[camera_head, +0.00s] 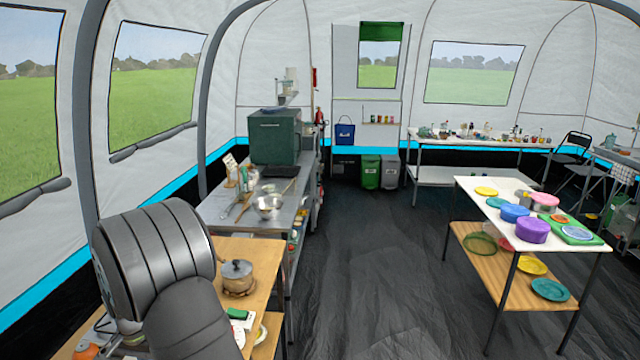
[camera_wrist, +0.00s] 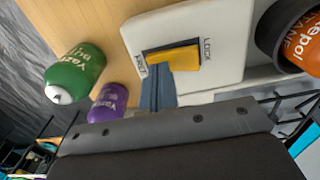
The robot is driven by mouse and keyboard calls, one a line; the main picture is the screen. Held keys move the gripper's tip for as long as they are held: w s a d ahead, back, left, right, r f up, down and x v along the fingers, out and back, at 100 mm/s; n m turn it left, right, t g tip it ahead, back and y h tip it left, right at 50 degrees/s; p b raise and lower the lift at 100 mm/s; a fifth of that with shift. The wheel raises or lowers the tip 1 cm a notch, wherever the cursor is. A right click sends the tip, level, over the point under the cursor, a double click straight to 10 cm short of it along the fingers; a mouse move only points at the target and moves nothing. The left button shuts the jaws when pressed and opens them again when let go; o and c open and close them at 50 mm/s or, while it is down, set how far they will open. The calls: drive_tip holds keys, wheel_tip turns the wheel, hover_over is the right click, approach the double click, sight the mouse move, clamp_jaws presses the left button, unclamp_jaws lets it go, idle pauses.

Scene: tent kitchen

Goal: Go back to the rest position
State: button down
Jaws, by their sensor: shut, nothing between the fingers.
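My gripper (camera_wrist: 158,88) shows in the wrist view as narrow dark-blue fingers, shut and empty, reaching up from a grey mount. Its tips are close to a yellow lever (camera_wrist: 178,57) on a white housing (camera_wrist: 222,28) marked LOCK; I cannot tell whether they touch it. An orange gas canister (camera_wrist: 303,42) lies in a dark round holder at the upper right. In the head view my own thick grey arm fills the lower left, and the gripper is hidden behind it.
A green canister (camera_wrist: 78,70) and a purple one (camera_wrist: 108,103) stand left of the housing. In the head view, a lidded pot (camera_head: 238,276) sits on the wooden table (camera_head: 262,252), close to my arm. The dark floor (camera_head: 375,260) in the middle is clear.

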idle(0.4)
wheel_tip(320, 180, up, 6)
drive_tip(key=shift+r, duration=0.2)
drive_tip(key=shift+f, duration=0.2)
wheel_tip(320, 180, down, 6)
drive_tip(key=shift+r, duration=0.2)
drive_tip(key=s+d+r+t+y, duration=0.1)
drive_tip(key=s+r, duration=0.1)
drive_tip(key=r, duration=0.6)
drive_tip(key=s+d+r+t+y, duration=0.1)
drive_tip(key=r, duration=0.6)
drive_tip(key=shift+s+r, duration=0.35)
drive_tip(key=shift+r, duration=0.05)
